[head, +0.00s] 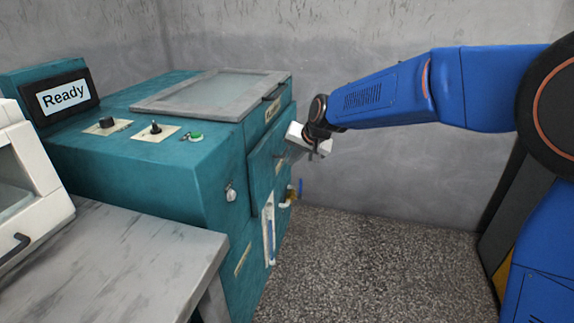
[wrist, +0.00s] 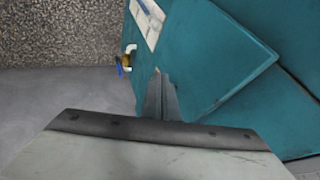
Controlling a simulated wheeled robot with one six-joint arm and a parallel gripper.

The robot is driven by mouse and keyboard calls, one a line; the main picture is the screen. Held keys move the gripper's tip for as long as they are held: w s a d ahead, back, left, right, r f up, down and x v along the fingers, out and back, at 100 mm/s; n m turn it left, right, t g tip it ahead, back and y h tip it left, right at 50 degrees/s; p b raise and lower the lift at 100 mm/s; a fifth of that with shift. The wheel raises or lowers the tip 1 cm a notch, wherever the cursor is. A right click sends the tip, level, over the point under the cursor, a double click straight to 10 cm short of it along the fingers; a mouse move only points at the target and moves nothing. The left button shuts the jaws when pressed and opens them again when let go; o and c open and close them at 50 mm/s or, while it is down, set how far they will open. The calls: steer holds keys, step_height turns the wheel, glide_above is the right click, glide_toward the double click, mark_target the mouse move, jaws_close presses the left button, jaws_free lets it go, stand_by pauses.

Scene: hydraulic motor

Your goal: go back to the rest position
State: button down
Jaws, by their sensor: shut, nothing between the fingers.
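My gripper (head: 293,151) is at the end of my blue arm, close to the front side of a teal machine (head: 170,155) in the head view. In the wrist view my gripper's fingers (wrist: 160,92) are together and empty, in front of a teal panel (wrist: 215,55) that stands out at an angle from the machine. I cannot tell whether the fingertips touch the panel. The machine's screen (head: 62,97) reads "Ready".
A grey-topped table (head: 110,265) and a white device (head: 25,190) stand at the left. A small valve with a blue handle (head: 299,188) sticks out low on the machine. Speckled floor (head: 380,265) is clear between the machine and my base. A grey wall is behind.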

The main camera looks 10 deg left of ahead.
steer(key=s+d+r+h, duration=0.15)
steer(key=s+d, duration=0.35)
steer(key=d, duration=0.5)
steer(key=s+d+r, duration=0.3)
steer(key=s+d, duration=0.2)
steer(key=d, duration=0.5)
steer(key=s+d+r+h, duration=0.1)
steer(key=s+d+r, duration=0.2)
steer(key=s+d, duration=0.45)
steer(key=s+d+f+h, duration=0.1)
steer(key=s+d+f, duration=0.3)
steer(key=s+d, duration=0.5)
steer(key=s+d+f+h, duration=0.2)
steer(key=s+d+f, duration=0.2)
steer(key=s+d, duration=0.6)
steer(key=shift+s+m, duration=0.4)
steer(key=shift+s, duration=0.45)
